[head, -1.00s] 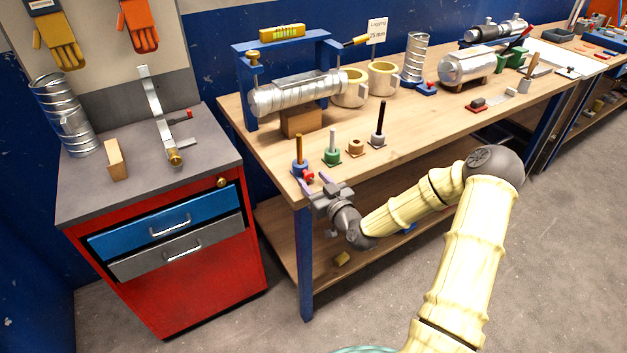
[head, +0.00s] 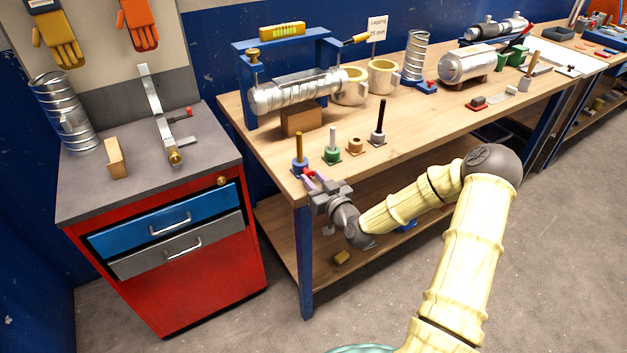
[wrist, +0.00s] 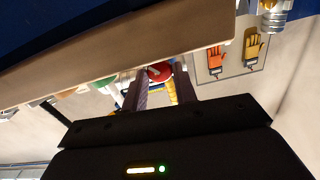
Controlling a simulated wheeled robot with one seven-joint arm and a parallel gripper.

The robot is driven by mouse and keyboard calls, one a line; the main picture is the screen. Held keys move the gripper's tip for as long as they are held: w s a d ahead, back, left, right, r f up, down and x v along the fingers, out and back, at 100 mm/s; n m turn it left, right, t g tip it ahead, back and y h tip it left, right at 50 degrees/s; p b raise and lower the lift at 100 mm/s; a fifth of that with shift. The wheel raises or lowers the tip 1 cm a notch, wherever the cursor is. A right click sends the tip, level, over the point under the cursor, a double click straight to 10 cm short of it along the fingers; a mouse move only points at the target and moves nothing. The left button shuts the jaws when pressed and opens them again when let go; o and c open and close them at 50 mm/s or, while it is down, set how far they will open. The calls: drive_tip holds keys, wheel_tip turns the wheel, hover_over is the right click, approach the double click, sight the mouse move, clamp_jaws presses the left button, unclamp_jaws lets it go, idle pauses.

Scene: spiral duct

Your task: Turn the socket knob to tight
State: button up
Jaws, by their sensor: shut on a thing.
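The socket (head: 300,165) is a small blue block with an upright tan rod in it, near the front left corner of the wooden bench. Its red knob (head: 309,172) faces the front edge and is partly covered by my fingers. My gripper (head: 313,179) is shut on the red knob. In the wrist view the red knob (wrist: 160,71) sits between the tips of the two purple-grey fingers (wrist: 158,84). No tight or loose marking can be read.
A green socket with a pale rod (head: 332,148), a tan ring block (head: 355,147) and a black rod on a base (head: 379,128) stand to the right. Behind is a spiral duct (head: 300,92) under a blue frame. A red cabinet (head: 190,295) stands left.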

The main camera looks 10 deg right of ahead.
drive_tip(key=shift+m, duration=2.7)
drive_tip(key=o, duration=1)
drive_tip(key=shift+d, duration=0.1)
